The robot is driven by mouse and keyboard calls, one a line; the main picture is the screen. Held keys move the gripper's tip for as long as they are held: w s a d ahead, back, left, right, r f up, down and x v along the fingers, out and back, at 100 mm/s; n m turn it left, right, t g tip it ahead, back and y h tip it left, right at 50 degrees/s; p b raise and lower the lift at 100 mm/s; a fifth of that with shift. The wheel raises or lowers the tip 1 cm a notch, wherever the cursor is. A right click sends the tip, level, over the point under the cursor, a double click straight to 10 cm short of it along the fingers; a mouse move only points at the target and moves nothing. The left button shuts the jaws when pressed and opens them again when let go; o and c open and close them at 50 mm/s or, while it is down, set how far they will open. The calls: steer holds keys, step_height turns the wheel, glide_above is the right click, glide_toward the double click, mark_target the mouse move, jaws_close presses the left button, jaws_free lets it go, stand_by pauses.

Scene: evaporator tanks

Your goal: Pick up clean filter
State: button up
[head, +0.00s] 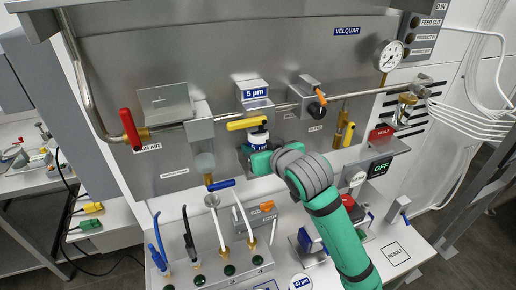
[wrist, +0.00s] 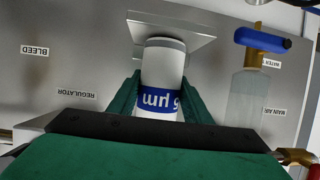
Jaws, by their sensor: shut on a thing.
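A white cylindrical filter (wrist: 165,62) with a blue band stands between my fingers in the wrist view, its lettering upside down and ending in "µm". My gripper (wrist: 162,100) is shut on it, with one green finger on each side. The filter's far end meets or nearly meets a pale square plate (wrist: 172,30); I cannot tell if they touch. In the head view the filter (head: 258,138) shows just above my gripper (head: 257,158), below a yellow handle (head: 247,123) and a "5 µm" sign (head: 256,93). My gripper hides its lower part.
A clear bowl (head: 205,163) and a blue handle (head: 221,185) are close left of my gripper. A red lever (head: 130,130) and pipe (head: 230,113) cross the panel. Below are upright tubes (head: 190,235), an orange handle (head: 267,206) and a "40 µm" item (head: 300,282).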

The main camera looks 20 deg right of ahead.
steer(key=shift+s+r, duration=0.15)
steer(key=shift+r, duration=0.45)
steer(key=s+d, duration=0.2)
steer(key=s, duration=1.5)
steer(key=shift+n+y, duration=0.6)
steer(key=shift+y, duration=0.1)
steer(key=w, duration=0.5)
steer(key=w+a, duration=0.1)
steer(key=w, duration=0.9)
steer(key=shift+w+a+r, duration=0.1)
steer(key=shift+w+a, duration=0.1)
steer(key=shift+a, duration=0.1)
steer(key=x, duration=0.3)
steer(key=shift+w+r, duration=0.1)
steer(key=shift+w, duration=0.1)
steer(key=shift+c, duration=0.5)
steer(key=shift+s+f, duration=0.1)
steer(key=shift+f, duration=0.2)
